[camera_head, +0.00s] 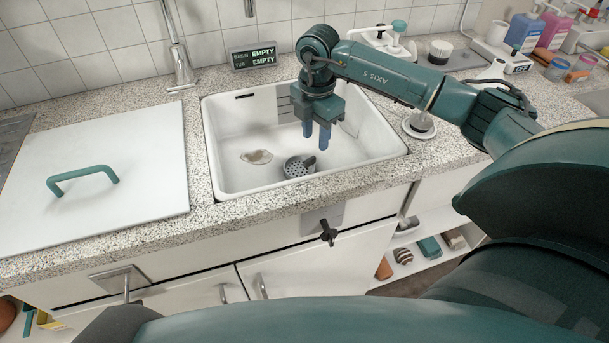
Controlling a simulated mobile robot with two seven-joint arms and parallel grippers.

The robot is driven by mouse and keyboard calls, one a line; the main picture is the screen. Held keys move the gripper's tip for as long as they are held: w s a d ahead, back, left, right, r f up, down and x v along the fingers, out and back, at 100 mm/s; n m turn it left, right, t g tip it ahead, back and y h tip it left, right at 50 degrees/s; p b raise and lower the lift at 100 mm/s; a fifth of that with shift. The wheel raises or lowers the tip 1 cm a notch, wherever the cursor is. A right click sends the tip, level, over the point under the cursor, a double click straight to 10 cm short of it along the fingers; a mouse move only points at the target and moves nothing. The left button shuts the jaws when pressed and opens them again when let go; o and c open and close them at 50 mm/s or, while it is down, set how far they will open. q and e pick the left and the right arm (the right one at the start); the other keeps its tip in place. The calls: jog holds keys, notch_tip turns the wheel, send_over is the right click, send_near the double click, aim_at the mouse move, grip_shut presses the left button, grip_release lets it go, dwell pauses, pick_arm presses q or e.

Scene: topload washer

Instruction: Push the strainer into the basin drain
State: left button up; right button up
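The strainer (300,166) is a grey perforated cup with a dark stub at its right side. It sits tilted on the floor of the white basin (225,178), toward the front. My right gripper (316,137) points down inside the basin, above and slightly behind the strainer in the picture. Its two blue fingers show a narrow gap with nothing between them, and it appears apart from the strainer. My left gripper is out of view.
A white lid with a green handle (82,180) covers the left counter. A faucet (181,60) and a display reading EMPTY twice (253,56) stand behind. Bottles (524,30) crowd the back right.

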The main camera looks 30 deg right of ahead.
aim_at(310, 163)
notch_tip(310, 163, down, 6)
jog(key=shift+a+r, duration=0.1)
jog(key=shift+w+a+f+p, duration=0.15)
jog(key=shift+w+f+p, duration=0.05)
jog(key=shift+f, duration=1.2)
jog(key=shift+w+a+f+p, duration=0.15)
jog(key=shift+f, duration=1.25)
grip_shut()
